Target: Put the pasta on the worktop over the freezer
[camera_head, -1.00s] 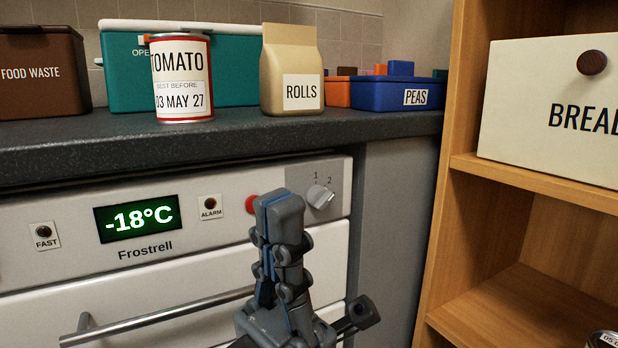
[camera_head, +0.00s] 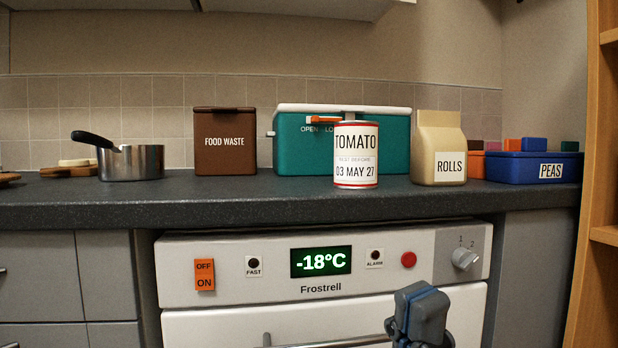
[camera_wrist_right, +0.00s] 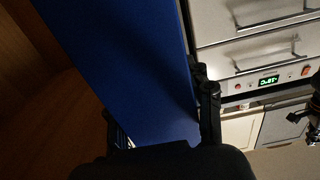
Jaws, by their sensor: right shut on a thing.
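A blue box (camera_wrist_right: 125,55) with no label in sight fills much of the right wrist view. I cannot read whether it is the pasta. My right gripper (camera_wrist_right: 155,103) is shut on it, one finger along each side; that gripper is out of the head view. The dark grey worktop (camera_head: 250,207) runs above the white freezer (camera_head: 235,289), whose display reads -18°C. The freezer also shows upside down in the right wrist view (camera_wrist_right: 240,85). My left gripper (camera_head: 418,312) is in front of the freezer's right part, seen side-on, with nothing visible in it.
On the worktop stand a saucepan (camera_head: 132,165), a brown food waste bin (camera_head: 224,145), a teal box (camera_head: 300,150), a tomato tin (camera_head: 356,158), a rolls bag (camera_head: 438,145) and a blue peas box (camera_head: 515,170). Wooden shelving (camera_head: 600,200) bounds the right. The worktop's front strip left of the tin is bare.

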